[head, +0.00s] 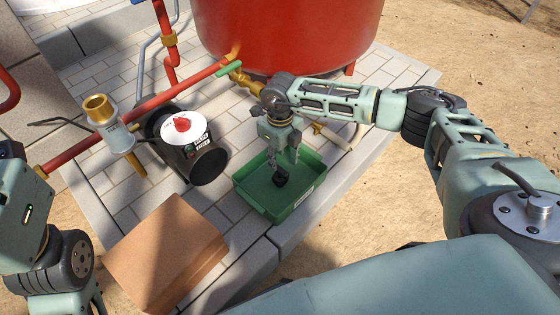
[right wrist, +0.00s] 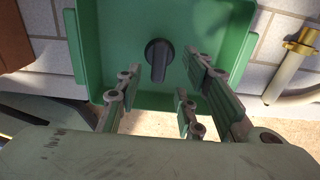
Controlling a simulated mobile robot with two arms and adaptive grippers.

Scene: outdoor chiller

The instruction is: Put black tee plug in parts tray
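The black tee plug (head: 280,178) is in the green parts tray (head: 303,203), near the middle of its floor. It also shows in the right wrist view (right wrist: 158,59), with clear space between it and the fingers. My right gripper (head: 284,160) points down over the tray, just above the plug. In the right wrist view its fingers (right wrist: 157,97) are spread apart with nothing between them. My left arm shows at the left edge of the head view, but its gripper is out of the picture.
A red tank (head: 285,30) stands behind the tray, with a red pipe (head: 150,107) to the left. A black pump (head: 190,150) is left of the tray. A brown block (head: 165,250) lies in front. The paving (head: 235,215) around the tray has some bare room.

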